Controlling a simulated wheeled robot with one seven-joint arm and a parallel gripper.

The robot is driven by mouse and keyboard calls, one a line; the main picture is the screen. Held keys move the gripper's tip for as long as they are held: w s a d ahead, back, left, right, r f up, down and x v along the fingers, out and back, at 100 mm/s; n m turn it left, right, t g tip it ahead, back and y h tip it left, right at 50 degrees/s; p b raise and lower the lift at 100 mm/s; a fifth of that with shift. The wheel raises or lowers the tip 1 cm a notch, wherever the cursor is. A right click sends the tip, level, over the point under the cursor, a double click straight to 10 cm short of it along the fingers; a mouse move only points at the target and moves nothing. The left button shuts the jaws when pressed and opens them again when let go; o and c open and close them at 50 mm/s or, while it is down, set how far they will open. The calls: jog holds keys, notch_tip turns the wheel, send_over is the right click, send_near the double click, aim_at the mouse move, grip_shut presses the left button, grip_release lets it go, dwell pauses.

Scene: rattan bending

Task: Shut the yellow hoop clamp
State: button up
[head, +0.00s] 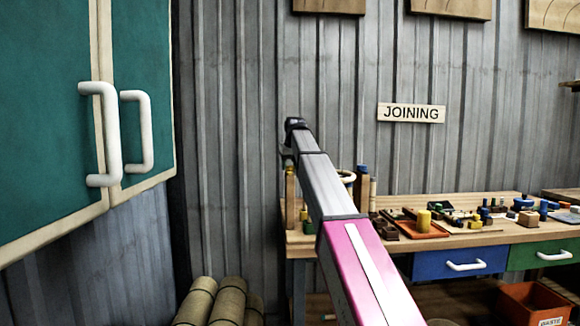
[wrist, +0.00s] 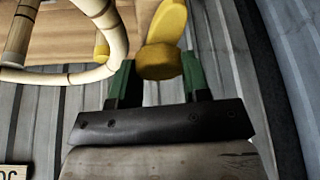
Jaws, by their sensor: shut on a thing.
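The yellow hoop clamp (wrist: 168,20) shows in the wrist view as a yellow arm with a rounded, faceted knob at its near end. My gripper (wrist: 157,63) has its green fingers on either side of that knob and is shut on it. A jointed, pale rattan hoop (wrist: 112,30) curves just left of the fingers, over the wooden surface. Whether the clamp touches the hoop cannot be told. In the head view my arm hides the clamp and my gripper; only part of a pale hoop (head: 346,175) shows beside the arm.
A workbench (head: 480,240) carries an orange tray (head: 410,228) and several small coloured items at right. Wooden posts (head: 291,200) stand at its left end. A teal cabinet (head: 45,110) hangs at upper left. Rolled bundles (head: 228,300) and an orange bin (head: 530,303) stand low down.

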jog(key=m+h, duration=0.1)
jog(key=m, duration=0.3)
jog(key=shift+a+h, duration=0.1)
jog(key=shift+h, duration=0.3)
jog(key=m+h, duration=0.1)
jog(key=m, duration=0.3)
jog(key=m+h, duration=0.1)
jog(key=m, duration=0.1)
jog(key=m+g, duration=0.1)
jog(key=m, duration=0.1)
jog(key=shift+w+a+m+h, duration=0.1)
jog(key=shift+w+m+h, duration=0.05)
jog(key=shift+m+h, duration=0.2)
jog(key=shift+m+g+h, duration=0.45)
jog(key=shift+m+g, duration=0.25)
jog(key=shift+m, duration=1.15)
jog(key=o, duration=0.9)
jog(key=shift+r, duration=0.1)
